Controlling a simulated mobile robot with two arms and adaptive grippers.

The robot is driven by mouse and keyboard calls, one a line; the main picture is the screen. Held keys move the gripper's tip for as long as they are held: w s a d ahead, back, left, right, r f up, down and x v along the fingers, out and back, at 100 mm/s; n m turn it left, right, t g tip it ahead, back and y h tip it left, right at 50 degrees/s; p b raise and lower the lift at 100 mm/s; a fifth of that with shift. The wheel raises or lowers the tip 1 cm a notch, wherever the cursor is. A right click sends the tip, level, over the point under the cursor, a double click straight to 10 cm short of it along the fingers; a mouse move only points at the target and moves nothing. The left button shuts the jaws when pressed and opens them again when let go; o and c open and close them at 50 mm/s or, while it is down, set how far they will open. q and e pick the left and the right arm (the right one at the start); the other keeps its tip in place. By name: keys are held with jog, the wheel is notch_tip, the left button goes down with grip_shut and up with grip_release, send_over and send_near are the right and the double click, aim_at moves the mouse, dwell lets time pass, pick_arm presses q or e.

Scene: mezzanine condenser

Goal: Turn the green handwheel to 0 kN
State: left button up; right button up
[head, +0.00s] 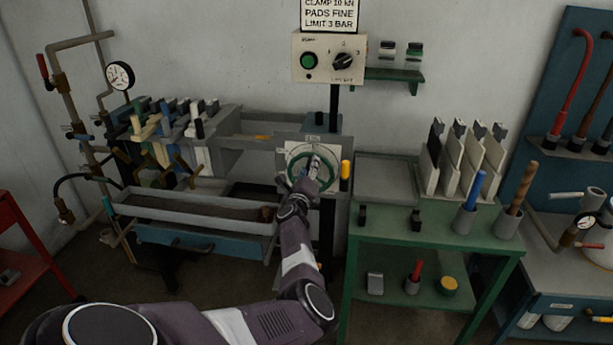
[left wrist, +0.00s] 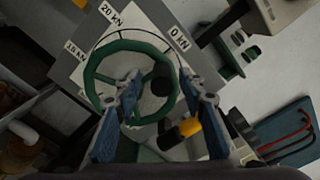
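The green handwheel (head: 291,173) stands on a pale dial plate (head: 293,149) at the centre of the head view, partly hidden by my left gripper (head: 314,168). In the left wrist view the wheel's green rim (left wrist: 89,76) shows almost whole, with a dark round knob (left wrist: 162,86) at its right. The plate's labels read 20 kN (left wrist: 113,14), 15 kN (left wrist: 76,49) and 0 kN (left wrist: 179,38). My left gripper (left wrist: 159,78) is open, its fingers spread across the wheel's right part. I cannot tell whether they touch it. My right gripper is out of view.
A yellow-topped post (head: 345,169) stands just right of the wheel, close to the right finger in the wrist view (left wrist: 189,127). A green table (head: 430,228) is at the right. A long grey trough (head: 190,208) is at the left. A switch box (head: 328,58) hangs above.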

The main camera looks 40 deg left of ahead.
pick_arm(q)
jog(key=shift+v, duration=3.15)
